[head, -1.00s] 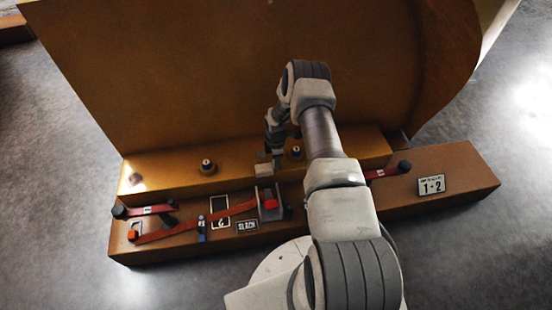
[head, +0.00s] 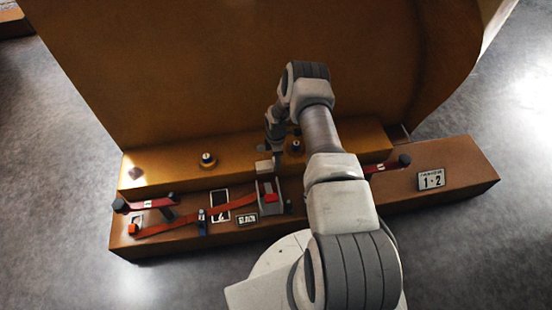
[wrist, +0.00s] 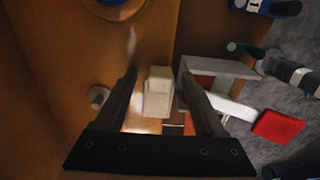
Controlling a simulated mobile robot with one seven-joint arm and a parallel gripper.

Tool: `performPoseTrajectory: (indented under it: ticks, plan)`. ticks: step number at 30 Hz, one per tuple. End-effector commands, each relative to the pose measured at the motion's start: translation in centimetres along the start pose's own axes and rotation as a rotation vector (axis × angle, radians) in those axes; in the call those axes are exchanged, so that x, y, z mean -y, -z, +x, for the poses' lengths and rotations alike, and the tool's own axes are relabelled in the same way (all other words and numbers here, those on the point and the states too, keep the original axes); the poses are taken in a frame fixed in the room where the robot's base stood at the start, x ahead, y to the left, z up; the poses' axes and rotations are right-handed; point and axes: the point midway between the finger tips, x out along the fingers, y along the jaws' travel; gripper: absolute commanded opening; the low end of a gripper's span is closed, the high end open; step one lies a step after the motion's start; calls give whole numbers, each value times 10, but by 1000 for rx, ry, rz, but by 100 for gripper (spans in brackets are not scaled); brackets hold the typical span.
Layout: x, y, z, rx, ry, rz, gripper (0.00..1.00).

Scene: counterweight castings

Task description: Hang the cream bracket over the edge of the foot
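The cream bracket (head: 264,166) is a small pale block at the front edge of the foot (head: 175,178), the long orange-brown step below the big casting. In the wrist view the cream bracket (wrist: 157,95) lies between the two dark fingers of my gripper (wrist: 158,78). A narrow gap shows on each side of it, so the fingers look open around or above it, not closed on it. In the head view my gripper (head: 277,160) is small and partly hidden by my arm. Whether the bracket hooks over the edge cannot be made out.
A grey bracket-like piece (head: 270,204) with a red part stands just in front. A red strap (head: 180,227), dark-knobbed levers (head: 404,161) and label plates (head: 431,180) lie on the brown base. Round knobs (head: 207,160) stand on the foot. The casting wall (head: 230,70) rises behind.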

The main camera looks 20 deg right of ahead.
Motion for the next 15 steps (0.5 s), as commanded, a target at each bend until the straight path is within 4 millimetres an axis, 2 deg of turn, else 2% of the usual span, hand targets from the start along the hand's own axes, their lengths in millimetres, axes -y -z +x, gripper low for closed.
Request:
performPoseTrajectory:
  ticks: [8,11,15]
  plan:
    - [-1,0,-7,0,-1,0,71]
    - [-1,0,-22,0,-1,0,71]
    - [-1,0,-55,0,-3,1,71]
